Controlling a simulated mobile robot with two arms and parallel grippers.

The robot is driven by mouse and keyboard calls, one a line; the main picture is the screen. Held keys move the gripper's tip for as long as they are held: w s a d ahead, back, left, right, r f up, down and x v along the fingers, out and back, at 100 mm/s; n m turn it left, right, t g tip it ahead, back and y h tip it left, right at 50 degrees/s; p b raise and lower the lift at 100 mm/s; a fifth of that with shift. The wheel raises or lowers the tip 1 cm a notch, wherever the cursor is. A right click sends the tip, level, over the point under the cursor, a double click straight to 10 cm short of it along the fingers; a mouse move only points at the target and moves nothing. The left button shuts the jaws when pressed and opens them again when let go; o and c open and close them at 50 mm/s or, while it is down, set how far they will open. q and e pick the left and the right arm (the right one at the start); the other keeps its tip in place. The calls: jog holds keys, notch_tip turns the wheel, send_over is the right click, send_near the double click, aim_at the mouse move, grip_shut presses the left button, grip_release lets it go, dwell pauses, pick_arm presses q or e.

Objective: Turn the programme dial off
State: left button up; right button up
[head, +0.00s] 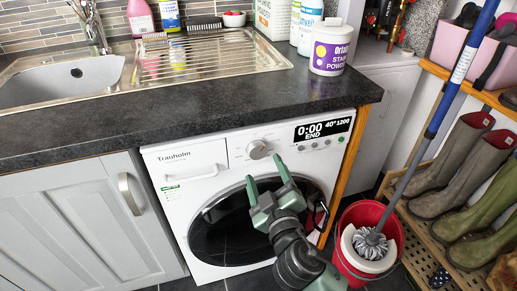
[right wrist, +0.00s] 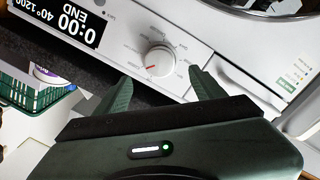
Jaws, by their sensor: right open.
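The programme dial (head: 258,150) is a round silver-white knob on the front panel of the white washing machine (head: 190,165). In the right wrist view the dial (right wrist: 158,60) carries a red pointer mark, with small printed labels around it too blurred to read. My right gripper (head: 266,170) is open and empty, just in front of and below the dial in the head view. In the right wrist view its two green fingers (right wrist: 160,80) are spread, with the dial beyond and between their tips. No contact shows. The display (head: 323,129) reads 0:00 END, 40° 1200. My left gripper is out of view.
A dark worktop (head: 200,100) overhangs the machine, with a tub of stain powder (head: 330,52) near its right end. A red mop bucket (head: 366,245) with a blue-handled mop stands right of my right arm. Boots (head: 450,165) stand on a wooden rack farther right.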

aim_at(257, 153)
jog(key=x, duration=0.6)
jog(key=shift+w+a, duration=0.15)
jog(key=shift+w, duration=0.25)
jog(key=c, duration=1.4)
